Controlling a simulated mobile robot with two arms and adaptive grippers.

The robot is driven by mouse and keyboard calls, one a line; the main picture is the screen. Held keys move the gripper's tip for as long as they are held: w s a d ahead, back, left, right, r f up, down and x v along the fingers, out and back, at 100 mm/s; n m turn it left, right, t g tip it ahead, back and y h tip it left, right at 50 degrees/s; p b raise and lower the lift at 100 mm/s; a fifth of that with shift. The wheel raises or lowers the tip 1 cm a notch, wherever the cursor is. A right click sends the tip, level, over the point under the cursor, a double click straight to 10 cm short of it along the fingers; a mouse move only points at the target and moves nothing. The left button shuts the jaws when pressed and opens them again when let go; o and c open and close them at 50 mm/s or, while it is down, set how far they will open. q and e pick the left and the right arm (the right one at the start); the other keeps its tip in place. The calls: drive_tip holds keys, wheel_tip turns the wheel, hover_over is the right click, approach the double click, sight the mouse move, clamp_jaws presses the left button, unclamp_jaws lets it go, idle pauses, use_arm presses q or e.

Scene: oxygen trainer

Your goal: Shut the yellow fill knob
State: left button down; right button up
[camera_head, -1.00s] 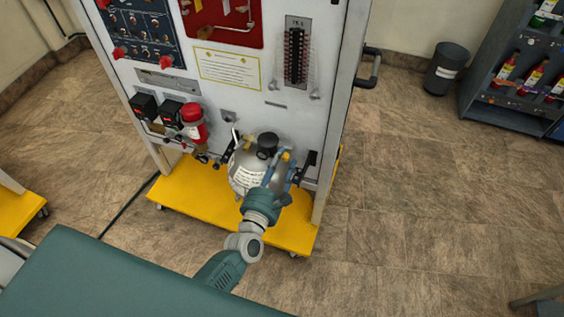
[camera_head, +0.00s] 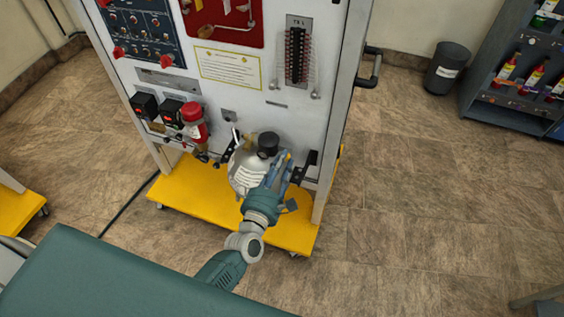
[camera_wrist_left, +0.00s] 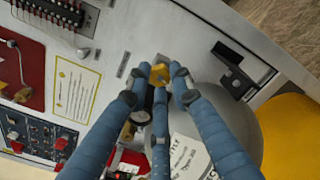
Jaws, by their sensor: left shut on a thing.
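The yellow fill knob (camera_wrist_left: 160,74) sits between the fingertips of my left gripper (camera_wrist_left: 163,78) in the left wrist view. The blue fingers are shut on it. In the head view my left gripper (camera_head: 281,165) is at the right side of the silvery tank's top, and its fingers mostly hide the knob. My right gripper is not in view.
The white trainer panel (camera_head: 262,100) rises behind the tank from a yellow wheeled base (camera_head: 190,195). A black bracket (camera_head: 307,165) is close to the right of my gripper. A red-capped cylinder (camera_head: 194,122) is at the left. Open floor lies to the right.

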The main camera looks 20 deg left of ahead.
use_arm(q)
drive_tip(key=m+p, duration=0.2)
drive_tip(key=m, duration=1)
drive_tip(key=m+p, duration=0.2)
drive_tip(key=m, duration=1.1)
drive_tip(key=shift+s+d+f+m, duration=0.1)
drive_tip(key=shift+d+f+m, duration=0.1)
drive_tip(key=shift+m, duration=0.1)
drive_tip(key=m, duration=0.4)
drive_tip(key=shift+f, duration=0.15)
drive_tip(key=shift+s+a+f+m, duration=0.1)
drive_tip(key=shift+m, duration=1.3)
drive_tip(key=c, duration=1.5)
unclamp_jaws()
drive_tip(key=shift+a, duration=0.1)
